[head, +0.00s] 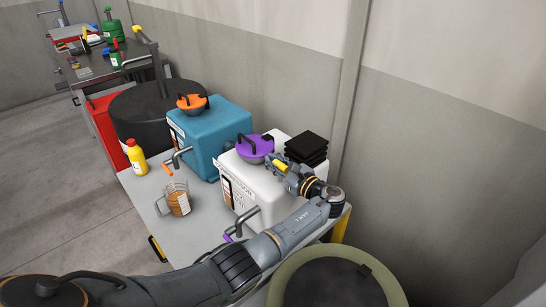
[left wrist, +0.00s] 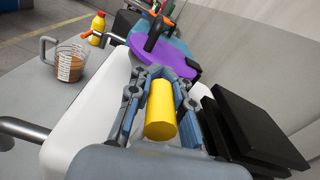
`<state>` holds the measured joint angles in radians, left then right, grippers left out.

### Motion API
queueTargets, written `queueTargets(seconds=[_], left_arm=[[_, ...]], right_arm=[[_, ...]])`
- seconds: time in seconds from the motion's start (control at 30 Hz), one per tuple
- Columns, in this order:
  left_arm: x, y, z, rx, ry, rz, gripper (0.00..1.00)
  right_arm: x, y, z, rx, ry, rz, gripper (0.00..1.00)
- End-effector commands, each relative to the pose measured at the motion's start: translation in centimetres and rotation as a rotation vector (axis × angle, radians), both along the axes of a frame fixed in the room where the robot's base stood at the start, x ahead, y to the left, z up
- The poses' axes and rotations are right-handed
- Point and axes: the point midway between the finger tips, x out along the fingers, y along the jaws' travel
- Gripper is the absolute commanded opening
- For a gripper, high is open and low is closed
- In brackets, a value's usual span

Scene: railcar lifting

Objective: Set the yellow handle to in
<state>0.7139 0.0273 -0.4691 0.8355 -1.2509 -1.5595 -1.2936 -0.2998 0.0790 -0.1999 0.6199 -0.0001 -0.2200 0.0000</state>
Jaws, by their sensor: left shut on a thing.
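The yellow handle (head: 281,166) is a short cylinder above the white box (head: 262,197). In the left wrist view the yellow handle (left wrist: 160,110) sits between both fingers. My left gripper (head: 287,173) is shut on it, reaching over the box from the right; its fingers also show in the left wrist view (left wrist: 160,95). The handle's mounting is hidden by the gripper, so I cannot tell its setting. My right gripper is not in view.
A purple lid (head: 255,150) and stacked black pads (head: 306,147) are close to the gripper. A teal box (head: 212,137), a jug of brown liquid (head: 177,198) and a yellow bottle (head: 136,157) stand on the grey table (head: 150,190). A wall is behind.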

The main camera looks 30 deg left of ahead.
Motion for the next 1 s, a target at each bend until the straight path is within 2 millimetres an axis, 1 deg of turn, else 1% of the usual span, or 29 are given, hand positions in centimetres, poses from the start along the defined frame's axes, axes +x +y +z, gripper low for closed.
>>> queueTargets(seconds=[0.03, 0.13, 0.23, 0.53, 0.57, 0.6, 0.7, 1.0], left_arm=[[0.0, 0.0, -1.6, 0.000, 0.002, -0.001, 0.00], [0.0, -0.1, -2.5, 0.000, 0.001, -0.001, 0.00], [0.0, -0.1, -2.9, -0.002, 0.001, -0.001, 0.00], [-0.1, -0.1, -3.0, -0.002, 0.005, -0.001, 0.00], [-0.1, -0.1, -3.0, -0.003, 0.005, -0.001, 0.19], [-0.1, -0.1, -3.1, -0.003, 0.006, -0.001, 0.27], [-0.1, -0.1, -3.0, -0.002, 0.005, -0.001, 0.45], [0.0, -0.1, -2.8, 0.000, 0.001, -0.001, 0.45]], right_arm=[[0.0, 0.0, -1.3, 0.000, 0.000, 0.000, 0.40], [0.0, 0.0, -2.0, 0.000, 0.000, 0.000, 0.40], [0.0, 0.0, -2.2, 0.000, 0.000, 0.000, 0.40], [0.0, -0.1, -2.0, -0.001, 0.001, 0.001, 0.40], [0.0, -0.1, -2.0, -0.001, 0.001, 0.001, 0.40], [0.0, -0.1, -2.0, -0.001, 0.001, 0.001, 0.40], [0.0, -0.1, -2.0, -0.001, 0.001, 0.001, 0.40], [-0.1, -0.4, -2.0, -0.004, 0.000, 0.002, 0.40]])
